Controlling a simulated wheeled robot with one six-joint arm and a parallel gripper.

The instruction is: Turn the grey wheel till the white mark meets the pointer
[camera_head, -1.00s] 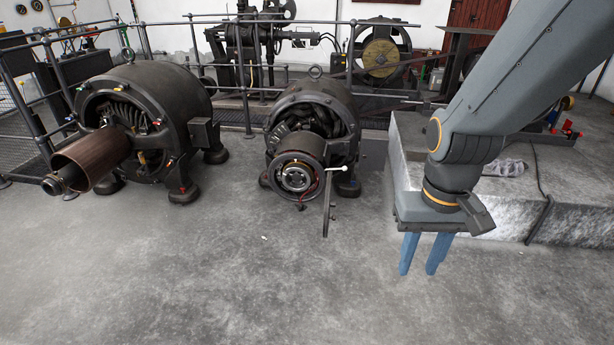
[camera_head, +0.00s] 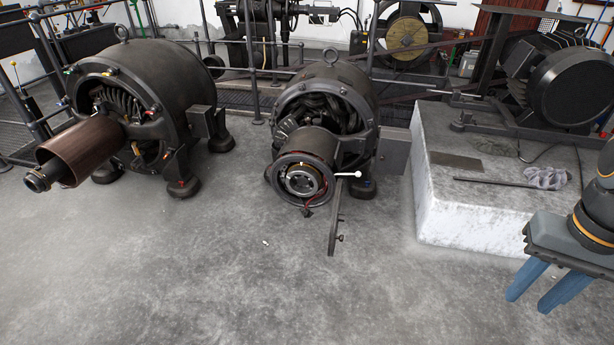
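A round grey wheel-like hub (camera_head: 303,182) sits at the front end of the middle dynamo (camera_head: 327,110), inside a dark ring. A small yellowish spot shows at the top of the hub.
Another dynamo (camera_head: 142,100) with a brown drum (camera_head: 75,150) stands at the left. A pale stone block (camera_head: 470,212) lies at the right, with a rag (camera_head: 525,180) and a dark machine on it. Railings run behind.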

